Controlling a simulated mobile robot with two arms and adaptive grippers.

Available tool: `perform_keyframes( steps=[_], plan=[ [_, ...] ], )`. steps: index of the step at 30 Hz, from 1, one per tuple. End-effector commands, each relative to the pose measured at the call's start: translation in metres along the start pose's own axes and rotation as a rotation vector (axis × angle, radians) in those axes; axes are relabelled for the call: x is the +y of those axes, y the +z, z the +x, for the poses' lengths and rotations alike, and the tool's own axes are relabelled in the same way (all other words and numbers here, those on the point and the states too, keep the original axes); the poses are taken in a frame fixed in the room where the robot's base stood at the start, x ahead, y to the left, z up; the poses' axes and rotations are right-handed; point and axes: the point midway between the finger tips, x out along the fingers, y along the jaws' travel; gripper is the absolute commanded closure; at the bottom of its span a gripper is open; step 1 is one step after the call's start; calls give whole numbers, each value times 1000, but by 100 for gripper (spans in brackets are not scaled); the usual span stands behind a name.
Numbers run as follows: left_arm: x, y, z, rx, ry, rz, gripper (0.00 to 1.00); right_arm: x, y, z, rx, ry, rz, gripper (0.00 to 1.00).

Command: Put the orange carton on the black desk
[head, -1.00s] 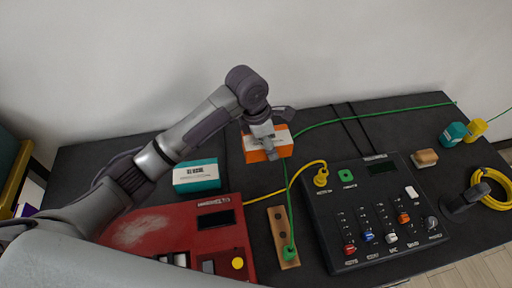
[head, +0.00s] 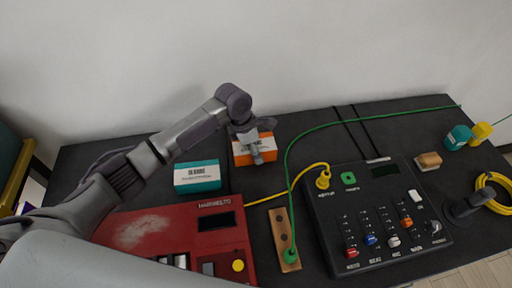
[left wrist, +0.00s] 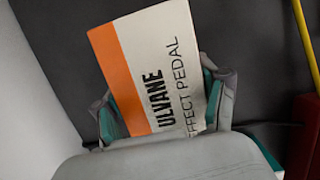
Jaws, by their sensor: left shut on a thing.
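The orange carton (head: 242,159) has a white label and is in the grip of my left gripper (head: 256,143), towards the back of the black desk (head: 300,128). In the left wrist view the carton (left wrist: 150,70) sits tilted between the two fingers, its label reading "ULVANE" and "EFFECT PEDAL". The carton is at or just over the desk top; I cannot tell whether its underside touches. A finger hides part of its front in the head view. My right gripper is not in view.
A teal carton (head: 197,176) stands just left of the orange one. A red device (head: 140,232), a wooden strip (head: 283,232) and a black mixer (head: 340,210) lie in front. Green and yellow cables cross nearby. The desk's back left is bare.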

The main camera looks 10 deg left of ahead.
Motion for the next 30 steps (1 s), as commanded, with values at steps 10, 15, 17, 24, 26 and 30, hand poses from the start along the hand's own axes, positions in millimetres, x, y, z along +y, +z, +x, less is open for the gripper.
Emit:
perform_keyframes(
  steps=[10, 15, 17, 24, 26, 30],
  plan=[
    [0, -1, 2, 0, -1, 0, 3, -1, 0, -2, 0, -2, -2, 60],
    [0, 0, 2, 0, 0, 0, 3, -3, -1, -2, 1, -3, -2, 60],
    [0, 0, 2, 0, 0, 0, 3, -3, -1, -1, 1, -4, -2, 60],
    [1, 1, -24, -2, 2, 0, 3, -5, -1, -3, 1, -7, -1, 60],
    [1, 1, -37, -1, 3, 1, 3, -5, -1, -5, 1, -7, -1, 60],
    [0, 1, -68, -3, 2, 1, 3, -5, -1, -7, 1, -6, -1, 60]
  ],
)
